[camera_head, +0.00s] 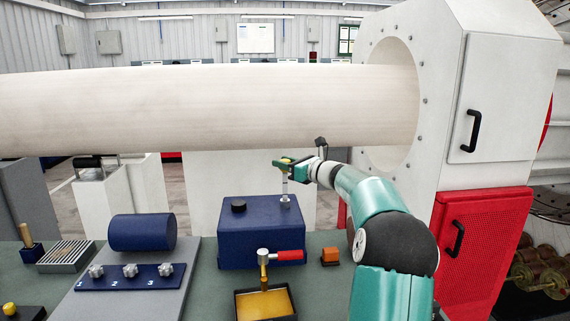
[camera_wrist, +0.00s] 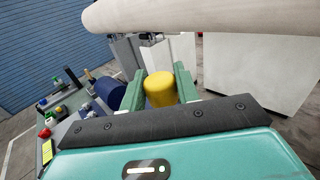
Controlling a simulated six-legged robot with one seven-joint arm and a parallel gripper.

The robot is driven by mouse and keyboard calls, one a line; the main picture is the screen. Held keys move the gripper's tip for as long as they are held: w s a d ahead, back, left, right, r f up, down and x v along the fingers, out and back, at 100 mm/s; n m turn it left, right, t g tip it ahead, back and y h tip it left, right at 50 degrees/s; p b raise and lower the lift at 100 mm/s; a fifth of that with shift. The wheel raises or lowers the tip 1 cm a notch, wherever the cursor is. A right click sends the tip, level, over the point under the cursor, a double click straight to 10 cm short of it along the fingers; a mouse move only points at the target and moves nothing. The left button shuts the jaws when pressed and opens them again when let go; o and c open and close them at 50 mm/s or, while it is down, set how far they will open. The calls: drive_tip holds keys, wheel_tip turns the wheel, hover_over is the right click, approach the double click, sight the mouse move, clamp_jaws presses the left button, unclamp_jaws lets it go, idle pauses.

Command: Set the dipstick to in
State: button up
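The dipstick has a yellow handle (camera_wrist: 159,90) and a pale thin rod (camera_head: 285,184). It stands upright above the right rear of the blue box (camera_head: 246,254). A length of rod shows between the handle and the small fitting on the box top; the rod's lower end is hidden there. My gripper (camera_head: 285,162) is at the handle, above the box. In the wrist view the handle sits between the two green fingers (camera_wrist: 160,84), which appear closed against its sides.
The box carries a black cap (camera_head: 238,205) and a red-handled tap (camera_head: 288,255) over a tray of yellow liquid (camera_head: 264,304). An orange block (camera_head: 330,256) lies to the right. A large pale roll (camera_head: 200,108) spans just above my gripper.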

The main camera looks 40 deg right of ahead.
sight(288, 197)
clamp_jaws()
wheel_tip(288, 197, down, 10)
drive_tip(key=shift+f, duration=0.1)
drive_tip(key=o, duration=0.9)
unclamp_jaws()
drive_tip(key=shift+s+d, duration=0.15)
drive_tip(key=shift+s, duration=0.35)
drive_tip(key=s+d, duration=0.2)
drive_tip(key=s, duration=1)
drive_tip(key=shift+s+d, duration=0.15)
drive_tip(key=shift+s, duration=0.2)
